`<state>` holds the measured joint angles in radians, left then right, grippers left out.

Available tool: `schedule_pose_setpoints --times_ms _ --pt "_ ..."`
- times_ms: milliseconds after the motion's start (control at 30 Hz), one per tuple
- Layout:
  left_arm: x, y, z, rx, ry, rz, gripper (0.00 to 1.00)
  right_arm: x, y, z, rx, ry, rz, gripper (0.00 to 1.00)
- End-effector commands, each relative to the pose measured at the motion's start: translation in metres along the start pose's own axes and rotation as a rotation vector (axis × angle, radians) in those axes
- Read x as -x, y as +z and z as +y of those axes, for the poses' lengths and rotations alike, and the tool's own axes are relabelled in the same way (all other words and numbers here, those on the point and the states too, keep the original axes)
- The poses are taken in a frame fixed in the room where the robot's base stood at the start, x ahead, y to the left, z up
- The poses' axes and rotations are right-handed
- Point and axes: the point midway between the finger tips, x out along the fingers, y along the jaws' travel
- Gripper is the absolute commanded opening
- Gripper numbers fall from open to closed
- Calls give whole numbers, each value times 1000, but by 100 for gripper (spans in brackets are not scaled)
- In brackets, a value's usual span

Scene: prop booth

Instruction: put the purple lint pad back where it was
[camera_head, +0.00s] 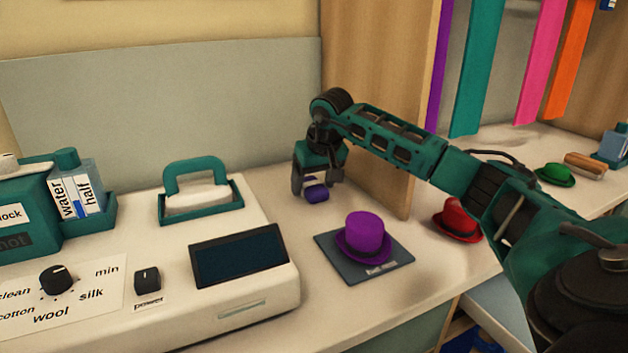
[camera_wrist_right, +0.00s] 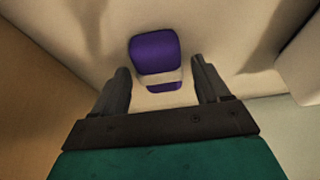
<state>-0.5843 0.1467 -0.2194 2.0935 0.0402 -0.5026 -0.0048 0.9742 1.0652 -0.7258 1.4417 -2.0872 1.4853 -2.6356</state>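The purple lint pad (camera_head: 316,192) lies on the white counter near the back, beside the wooden partition. In the right wrist view the pad (camera_wrist_right: 155,52) is purple with a pale band across it. My right gripper (camera_head: 315,187) points down at the pad. In the wrist view its two fingers (camera_wrist_right: 163,72) are apart, with the pad in line with the gap between them. A gap shows between the pad and the right-hand finger, so I see no grip on it. My left gripper is not in the head view.
A purple hat (camera_head: 364,236) sits on a dark mat (camera_head: 348,268) in front of the gripper. A white steamer console (camera_head: 240,299) with a teal-handled iron (camera_head: 197,190) fills the left.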

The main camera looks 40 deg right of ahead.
Motion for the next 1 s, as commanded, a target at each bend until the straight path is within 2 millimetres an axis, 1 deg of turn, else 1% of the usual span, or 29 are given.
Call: schedule_pose_setpoints --times_ms 233,333,467,600,800,900,1000 --pt "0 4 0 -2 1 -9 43 1 -1 0 0 0 0 76" --pt "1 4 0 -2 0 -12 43 9 -2 0 0 0 2 76" --pt "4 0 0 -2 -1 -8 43 32 -3 0 2 1 4 76" --pt "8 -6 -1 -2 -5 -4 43 64 -3 0 1 1 4 76" --pt "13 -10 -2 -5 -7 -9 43 102 -3 0 0 0 3 76" --pt "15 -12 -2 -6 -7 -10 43 114 -2 0 1 0 3 76" --pt "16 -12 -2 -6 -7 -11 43 121 -2 0 1 0 1 76"
